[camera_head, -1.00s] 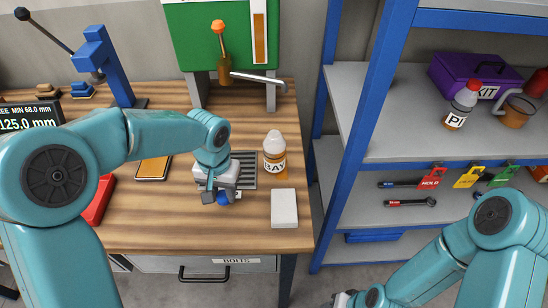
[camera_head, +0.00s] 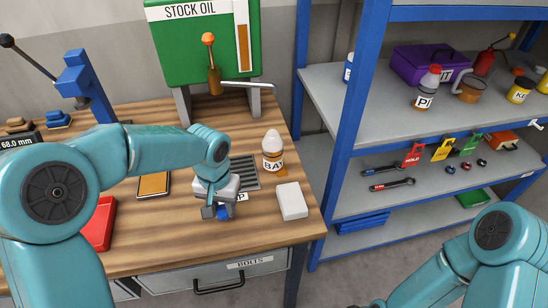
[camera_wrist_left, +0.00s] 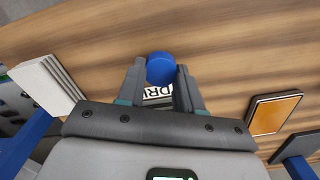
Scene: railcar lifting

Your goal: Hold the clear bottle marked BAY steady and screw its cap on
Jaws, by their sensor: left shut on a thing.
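The clear bottle marked BAY (camera_head: 273,158) stands upright on the wooden bench, with amber contents and a pale, narrow top. My left gripper (camera_head: 222,212) is left of and nearer than the bottle, apart from it, low over the bench. It is shut on a blue cap (camera_wrist_left: 160,68), which sits between the fingertips in the left wrist view; the cap also shows in the head view (camera_head: 223,212). My right arm (camera_head: 440,265) enters at the lower right. Its gripper is cut off by the bottom edge.
A grey grated tray (camera_head: 243,172) lies between gripper and bottle; a white block (camera_head: 292,201) lies right of the gripper. The green STOCK OIL dispenser (camera_head: 205,45) stands behind. A red tray (camera_head: 97,225) is at left. Blue-framed shelves (camera_head: 345,135) stand at right beyond the bench edge.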

